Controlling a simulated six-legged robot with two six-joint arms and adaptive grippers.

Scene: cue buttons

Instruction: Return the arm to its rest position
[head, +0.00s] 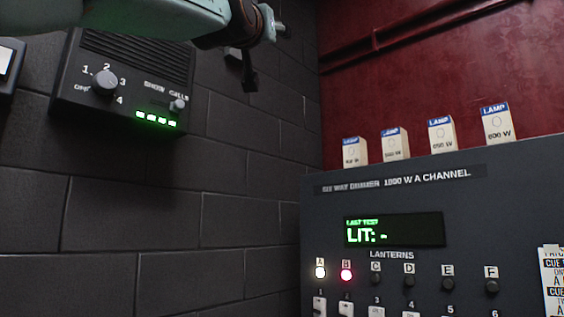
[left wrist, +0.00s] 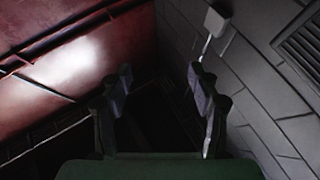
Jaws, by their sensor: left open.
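My left arm (head: 160,15) comes in from the top left of the head view, high in front of the dark brick wall. Its gripper (head: 262,52) is at the top middle, small and dark against the wall. In the left wrist view the two fingers (left wrist: 160,82) stand well apart with nothing between them, so it is open and empty. It touches nothing that I can see. My right gripper is in neither view.
A grey intercom box (head: 125,85) with a knob and green lights hangs on the wall, below the arm. A dimmer panel (head: 400,215) stands at right, lanterns A and B lit. Several lamp boxes (head: 441,134) stand on top. The red wall (head: 440,60) is behind.

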